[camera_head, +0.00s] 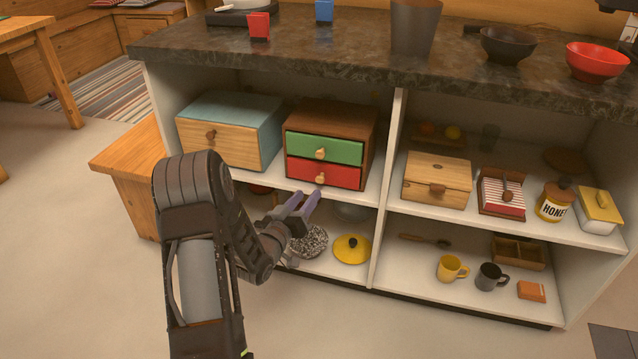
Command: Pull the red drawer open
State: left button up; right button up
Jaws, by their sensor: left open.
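A small brown wooden cabinet stands on the upper shelf, left of the shelf divider. Its lower front is the red drawer (323,173), shut, with a small round light knob (320,179) at its middle. Above it is a green drawer (325,149) with a similar knob, also shut. My left gripper (309,197) is open, with purplish fingers pointing up toward the red drawer, just below and slightly left of its knob. I cannot tell whether the fingertips touch anything; nothing shows between them. My right gripper is not in view.
A blue-topped wooden box (230,132) stands left of the cabinet. The shelf divider (388,185) rises to its right. On the lower shelf are a speckled round object (309,243) and a yellow lid (352,249). The dark countertop (345,65) overhangs the shelves.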

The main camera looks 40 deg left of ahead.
aim_at(318, 181)
pick_arm(q)
jog(key=w, duration=0.2)
jog(key=w+a+b, duration=0.1)
jog(key=w, duration=0.4)
jog(key=shift+w+a+b, duration=0.15)
jog(key=shift+w+b, duration=0.05)
jog(key=shift+b, duration=0.1)
grip_shut()
jog(key=shift+a, duration=0.1)
dwell(1.0)
